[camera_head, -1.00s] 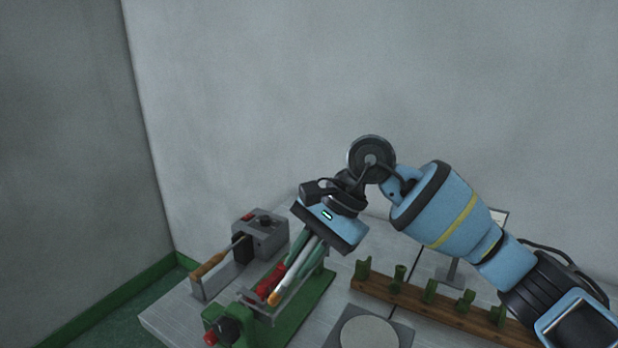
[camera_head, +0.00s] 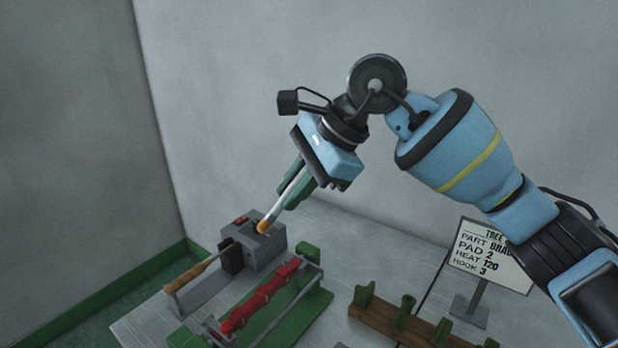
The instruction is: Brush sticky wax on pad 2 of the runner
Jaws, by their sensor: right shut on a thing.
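My right gripper (camera_head: 297,184), with green fingers, is shut on a brush (camera_head: 283,204) with a pale handle and a tan tip. The brush slants down to the left, and its tip (camera_head: 263,227) shows against the top of a grey box (camera_head: 262,247) at the back of the table; I cannot tell whether it touches. The red runner (camera_head: 262,297) lies along a green fixture (camera_head: 298,312), in front and to the right of the box. The brush is clear of the runner. I cannot make out the separate pads. My left gripper is not in view.
A brown-handled tool (camera_head: 190,275) rests by the grey box. A wooden rack (camera_head: 376,318) with several green hooks stands at the right. A sign (camera_head: 487,254) behind it reads "PAD 2", "HEAT 120", "HOOK 3". Bare table (camera_head: 345,240) lies between.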

